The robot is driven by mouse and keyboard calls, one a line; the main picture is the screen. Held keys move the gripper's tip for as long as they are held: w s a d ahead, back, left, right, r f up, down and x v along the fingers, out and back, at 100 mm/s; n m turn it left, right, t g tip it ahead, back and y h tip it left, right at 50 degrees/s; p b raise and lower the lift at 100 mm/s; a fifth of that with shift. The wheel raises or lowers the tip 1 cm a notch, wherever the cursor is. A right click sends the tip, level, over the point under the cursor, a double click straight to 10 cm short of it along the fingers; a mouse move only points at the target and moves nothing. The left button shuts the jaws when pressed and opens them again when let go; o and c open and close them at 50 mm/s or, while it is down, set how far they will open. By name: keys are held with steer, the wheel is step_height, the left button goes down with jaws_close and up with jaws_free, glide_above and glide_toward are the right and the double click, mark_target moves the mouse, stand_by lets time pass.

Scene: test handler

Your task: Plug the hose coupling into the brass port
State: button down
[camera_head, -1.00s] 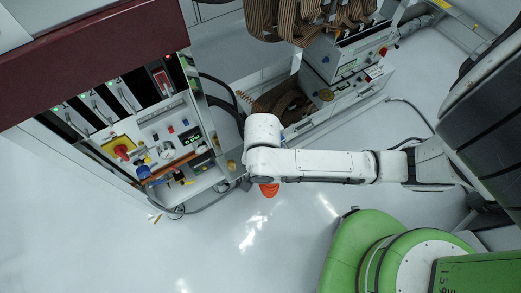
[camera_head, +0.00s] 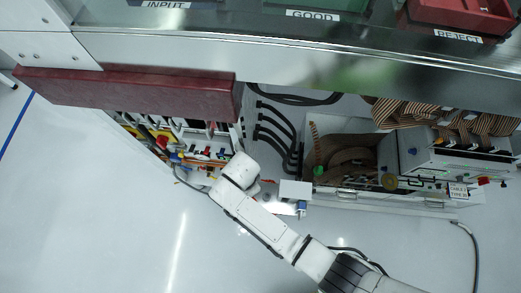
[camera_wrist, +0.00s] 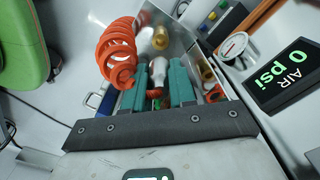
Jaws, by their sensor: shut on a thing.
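In the wrist view, my gripper (camera_wrist: 160,82) has its two teal fingers shut on a pale metallic piece (camera_wrist: 157,70), apparently the hose coupling. An orange coiled hose (camera_wrist: 117,48) hangs just left of the fingers. A blurred brass fitting (camera_wrist: 160,38) shows beyond the fingertips, and another brass fitting (camera_wrist: 205,70) is right of them; I cannot tell which is the port. The coupling's front end is unclear, and no contact with brass can be made out. In the head view, my wrist hides the fingers and coupling beside the front of the cabinets.
A pressure gauge (camera_wrist: 233,46) and a display reading "AIR 0 psi" (camera_wrist: 289,75) are close on the right. In the head view, a dark red panel (camera_head: 125,92) overhangs the left cabinet, black cables (camera_head: 277,135) hang at its right, and the floor (camera_head: 110,230) in front is clear.

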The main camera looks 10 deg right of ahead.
steer(key=shift+d+r, duration=0.1)
stand_by(0.4)
steer(key=shift+f+b, duration=2.15)
steer(key=shift+f, duration=0.85)
steer(key=shift+f+b, duration=0.8)
steer(key=shift+f, duration=0.55)
steer(key=c, duration=0.8)
jaws_free()
steer(key=shift+c, duration=0.2)
steer(key=shift+r, duration=0.1)
step_height(320, 180, up, 11)
steer(key=p, duration=0.3)
steer(key=shift+f, duration=0.2)
